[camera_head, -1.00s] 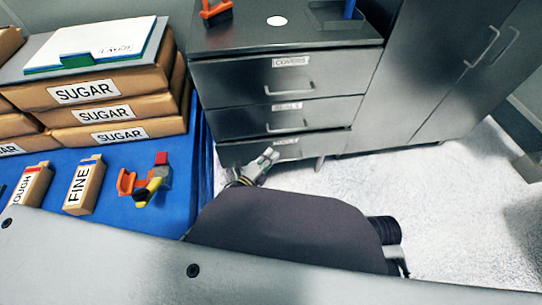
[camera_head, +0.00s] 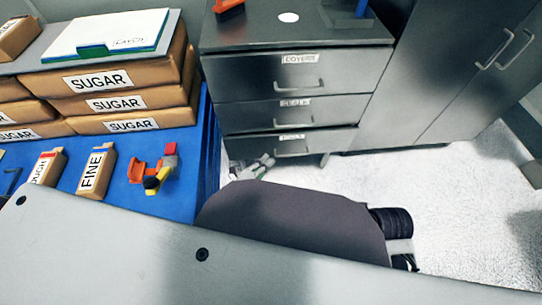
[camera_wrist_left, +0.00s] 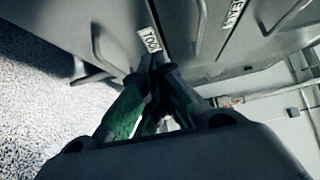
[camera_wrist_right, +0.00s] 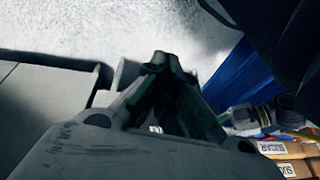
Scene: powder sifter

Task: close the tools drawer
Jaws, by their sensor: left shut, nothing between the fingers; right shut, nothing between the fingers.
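The tools drawer (camera_head: 325,139) is the bottom drawer of the grey cabinet. Its front looks about flush with the drawers above. Its label and handle show in the head view, and the label is close up in the left wrist view (camera_wrist_left: 149,40). My left gripper (camera_head: 268,161) is shut and empty, low by the left part of the drawer front. In the left wrist view its fingertips (camera_wrist_left: 160,68) are close below the label; I cannot tell whether they touch the front. My right gripper (camera_wrist_right: 160,62) is shut and empty over the pale floor, away from the drawer.
The covers drawer (camera_head: 345,72) and a middle drawer (camera_head: 345,108) look shut. A blue table (camera_head: 203,150) with sugar packs (camera_head: 160,78), a FINE box (camera_head: 95,172) and an orange tool (camera_head: 140,172) stands left. A tall cabinet (camera_head: 420,70) is right. Pale floor (camera_head: 440,190) lies open in front.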

